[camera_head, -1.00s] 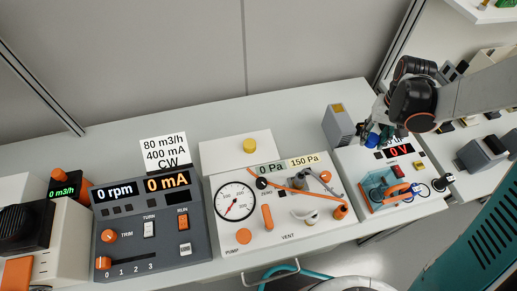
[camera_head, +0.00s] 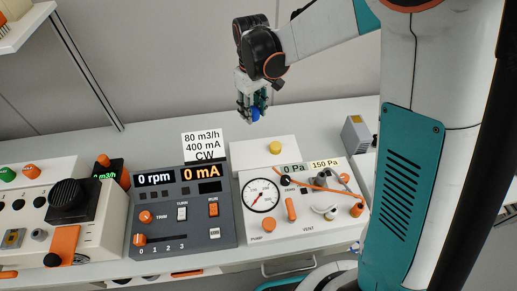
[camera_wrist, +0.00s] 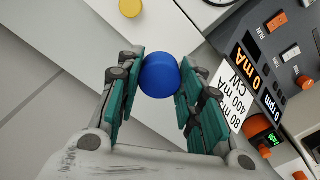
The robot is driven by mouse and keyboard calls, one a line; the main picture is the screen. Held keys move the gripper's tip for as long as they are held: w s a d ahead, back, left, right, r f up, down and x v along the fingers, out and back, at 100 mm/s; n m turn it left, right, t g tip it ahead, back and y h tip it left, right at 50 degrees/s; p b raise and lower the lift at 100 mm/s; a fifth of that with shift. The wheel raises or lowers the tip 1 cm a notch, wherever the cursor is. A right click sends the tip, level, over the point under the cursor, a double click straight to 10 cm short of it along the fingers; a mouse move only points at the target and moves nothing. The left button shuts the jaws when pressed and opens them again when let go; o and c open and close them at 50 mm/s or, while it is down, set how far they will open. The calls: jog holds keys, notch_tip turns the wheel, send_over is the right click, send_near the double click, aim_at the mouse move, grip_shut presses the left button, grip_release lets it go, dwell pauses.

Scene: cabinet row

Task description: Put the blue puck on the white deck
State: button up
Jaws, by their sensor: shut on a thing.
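The blue puck (camera_head: 256,114) is held in the air in the head view, above and behind the label sign. It shows clearly as a round blue disc in the wrist view (camera_wrist: 160,75). My gripper (camera_head: 253,107) is shut on it, with the teal finger pads (camera_wrist: 160,68) on either side. A raised white deck (camera_head: 248,155) stands behind the gauge panel, with a yellow puck (camera_head: 275,147) on its right part. The yellow puck also shows at the top of the wrist view (camera_wrist: 130,8). The blue puck is apart from the deck.
The label sign (camera_head: 205,145) stands upright left of the deck, behind the dark rpm panel (camera_head: 185,225). The gauge panel (camera_head: 262,198) is in front of the deck. A grey block (camera_head: 355,133) stands to the right. Bare counter lies behind the deck.

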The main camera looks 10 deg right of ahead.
aim_at(254, 153)
notch_tip(254, 153, down, 19)
jog(key=b, duration=0.5)
jog(key=shift+d+r, duration=0.1)
jog(key=shift+r, duration=0.05)
jog(key=shift+f+b, duration=0.2)
jog(key=shift+b, duration=0.15)
jog(key=o, duration=1)
jog(key=shift+o, duration=0.2)
jog(key=shift+r, duration=0.1)
